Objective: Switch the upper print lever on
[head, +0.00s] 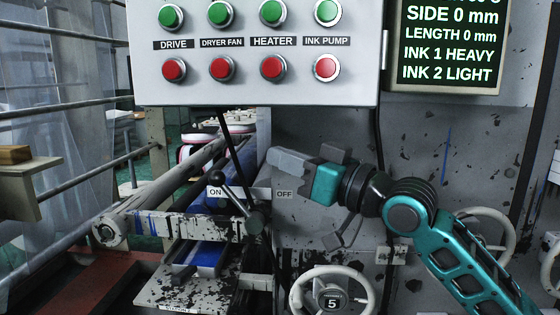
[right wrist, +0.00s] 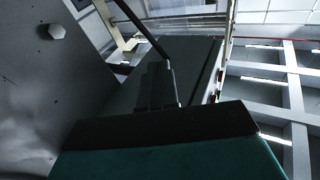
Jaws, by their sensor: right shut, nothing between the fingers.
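The print lever (head: 236,202) has a dark ball knob (head: 217,178) and a dark shaft rising to the left from a grey hub (head: 255,223). It leans left, with its knob beside the ON label (head: 215,192). The OFF label (head: 284,194) is to the right of the hub. My right gripper (head: 272,158) is shut and empty, pointing left, above the OFF label and right of the knob, apart from it. In the right wrist view, its fingers (right wrist: 156,85) are together, with a dark rod (right wrist: 143,28) beyond their tips. My left gripper is not in view.
A button panel (head: 255,90) hangs above, with a display (head: 447,45) at its right. Rollers (head: 185,175) lie left of the lever. A white handwheel (head: 333,272) marked 5 is below the gripper. A black cable-like line (head: 228,135) passes behind the lever.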

